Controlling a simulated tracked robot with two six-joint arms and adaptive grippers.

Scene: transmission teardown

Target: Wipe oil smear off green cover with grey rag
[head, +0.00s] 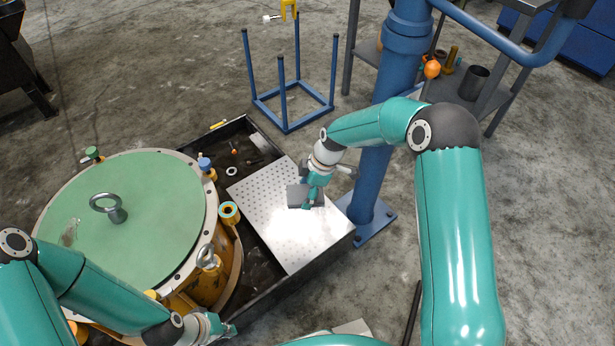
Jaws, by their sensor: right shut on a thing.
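The green cover (160,205) is a round plate on top of the transmission housing at the left, with a steel lifting eye (108,208) on it. A brownish oil smear (69,233) shows near its left edge. My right gripper (308,196) is shut on the grey rag (296,195), over the perforated metal plate, well to the right of the cover. I cannot tell whether the rag touches the plate. My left gripper (226,328) is low in the view, beside the housing and near the tray's front wall; its fingers are too small to read.
The black tray (262,300) holds the perforated plate (268,225) and several small parts. A blue crane column (375,165) stands just right of the tray. A blue frame stand (287,110) is behind. Bolts and an eye fitting (207,258) ring the cover.

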